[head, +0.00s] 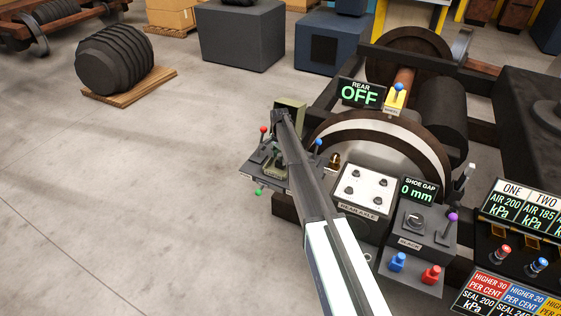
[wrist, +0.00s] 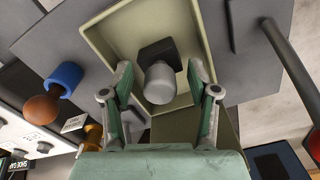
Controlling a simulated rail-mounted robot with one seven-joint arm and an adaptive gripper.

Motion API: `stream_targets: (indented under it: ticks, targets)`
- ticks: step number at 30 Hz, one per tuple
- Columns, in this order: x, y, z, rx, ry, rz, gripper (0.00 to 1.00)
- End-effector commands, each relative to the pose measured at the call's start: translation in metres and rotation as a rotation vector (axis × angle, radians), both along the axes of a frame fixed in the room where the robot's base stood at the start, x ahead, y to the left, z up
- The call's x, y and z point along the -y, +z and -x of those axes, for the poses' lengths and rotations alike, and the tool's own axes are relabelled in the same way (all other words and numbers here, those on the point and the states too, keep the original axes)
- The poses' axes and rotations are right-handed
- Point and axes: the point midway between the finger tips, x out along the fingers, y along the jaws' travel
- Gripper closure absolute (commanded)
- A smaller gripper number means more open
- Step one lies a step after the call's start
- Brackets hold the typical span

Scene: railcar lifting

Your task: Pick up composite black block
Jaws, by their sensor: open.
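A black block (wrist: 155,52) lies inside a cream open-topped box (wrist: 104,50) in the wrist view. A grey rounded cylinder (wrist: 160,84) sits against its near side; I cannot tell whether the two are joined. My gripper (wrist: 160,72) is open, its two green-grey fingers apart on either side of the cylinder, over the box. I cannot tell whether the fingers touch anything. In the head view my gripper (head: 275,160) is at the small console, and my arm hides much of it. The black block cannot be made out there.
The console carries red, green and blue knobs (head: 263,129) close around my gripper.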

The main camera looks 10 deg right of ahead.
Motion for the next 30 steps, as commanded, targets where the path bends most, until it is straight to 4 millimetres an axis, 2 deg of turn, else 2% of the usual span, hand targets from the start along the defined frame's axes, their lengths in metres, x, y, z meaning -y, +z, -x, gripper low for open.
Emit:
stream_targets:
  ticks: [3, 8, 9, 23, 30]
  targets:
    - [0.000, 0.000, 0.000, 0.000, 0.000, 0.000, 0.40]
    - [0.000, 0.000, 0.000, 0.000, 0.000, 0.000, 0.97]
    - [0.000, 0.000, 0.000, 0.000, 0.000, 0.000, 1.00]
    - [0.000, 0.004, 0.000, 0.001, 0.000, 0.000, 1.00]
    - [0.000, 0.025, 0.000, 0.002, 0.000, 0.000, 1.00]
